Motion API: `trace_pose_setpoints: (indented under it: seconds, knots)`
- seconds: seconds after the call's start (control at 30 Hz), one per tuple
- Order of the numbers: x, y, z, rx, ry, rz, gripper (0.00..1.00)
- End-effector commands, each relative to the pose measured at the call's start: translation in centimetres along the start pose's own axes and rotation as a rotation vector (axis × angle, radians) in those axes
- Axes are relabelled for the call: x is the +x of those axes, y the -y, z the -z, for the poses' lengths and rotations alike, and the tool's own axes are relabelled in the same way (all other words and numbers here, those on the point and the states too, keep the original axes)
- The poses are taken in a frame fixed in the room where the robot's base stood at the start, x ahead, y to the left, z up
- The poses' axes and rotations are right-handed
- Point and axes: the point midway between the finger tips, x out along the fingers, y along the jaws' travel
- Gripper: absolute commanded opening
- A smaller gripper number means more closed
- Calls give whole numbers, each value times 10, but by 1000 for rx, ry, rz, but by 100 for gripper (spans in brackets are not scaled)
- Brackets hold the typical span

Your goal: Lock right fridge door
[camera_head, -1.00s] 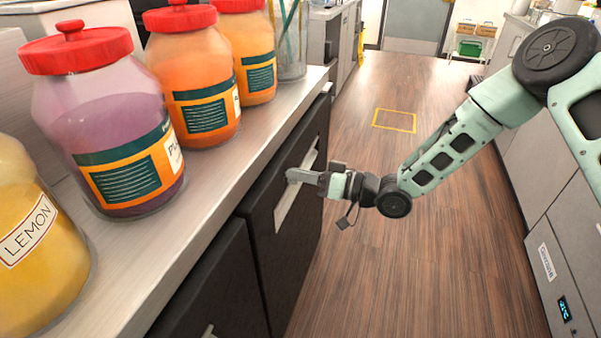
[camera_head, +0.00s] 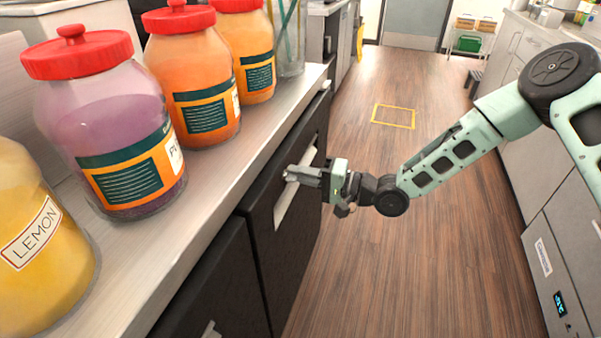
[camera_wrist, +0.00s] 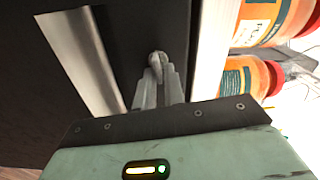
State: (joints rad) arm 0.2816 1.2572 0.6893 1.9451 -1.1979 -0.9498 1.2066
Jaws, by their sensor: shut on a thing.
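The right fridge door (camera_head: 266,226) is a dark panel under the counter and looks closed in the head view. A pale handle strip (camera_head: 296,190) runs along it and also shows in the wrist view (camera_wrist: 82,58). My gripper (camera_head: 291,174) reaches the door front from the right. In the wrist view my fingers (camera_wrist: 160,82) are shut on a small round metal lock piece (camera_wrist: 157,60) on the dark door face. The fingers hide most of that piece, so I cannot tell how far it is turned.
A pale countertop (camera_head: 215,183) above the door holds several red-lidded jars, such as the purple one (camera_head: 112,135). A second dark door (camera_head: 215,290) is nearer. Open wooden floor (camera_head: 400,270) lies to the right, with cabinets (camera_head: 565,215) beyond it.

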Motion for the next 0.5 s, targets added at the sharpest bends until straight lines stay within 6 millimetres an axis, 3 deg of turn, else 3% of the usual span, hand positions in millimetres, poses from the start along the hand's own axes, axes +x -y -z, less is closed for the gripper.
trace_pose_setpoints:
  seconds: [0.5]
  knots:
    - [0,-2,1,171,-3,-1,0]
